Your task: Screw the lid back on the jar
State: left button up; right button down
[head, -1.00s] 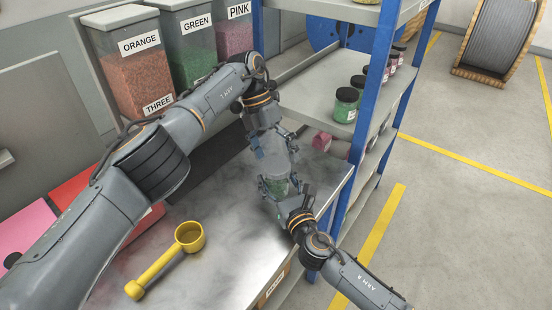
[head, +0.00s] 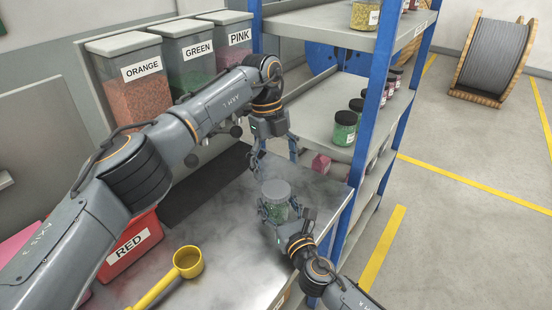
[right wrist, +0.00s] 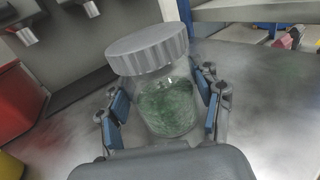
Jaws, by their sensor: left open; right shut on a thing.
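The clear jar (head: 277,210) holds green grains and stands upright at the right part of the metal table. Its grey ribbed lid (head: 276,190) sits on the jar's mouth. In the right wrist view, the lid (right wrist: 148,50) caps the jar (right wrist: 168,103); I cannot tell how tight it is. My right gripper (head: 276,214) is shut around the jar's body, with blue pads on both sides in the right wrist view (right wrist: 165,110). My left gripper (head: 274,160) is open and empty above the lid, fingers spread and pointing down, apart from it.
A yellow scoop (head: 187,262) lies on the table at the front left, near a red bin (head: 132,248) labelled RED. Labelled containers of orange (head: 147,97), green and pink stand at the back. A blue-posted shelf (head: 312,100) with several jars stands close on the right.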

aim_at(276, 189)
pick_arm(q)
jog(key=n, duration=0.3)
jog(key=r+n, duration=0.1)
jog(key=n, duration=0.2)
jog(key=shift+s+r+n+t+y, duration=0.2)
jog(key=shift+n+t+y, duration=0.2)
jog(key=n, duration=0.6)
jog(key=shift+s+r+t+y, duration=0.3)
jog(key=shift+r+y, duration=0.1)
jog(key=shift+f, duration=4)
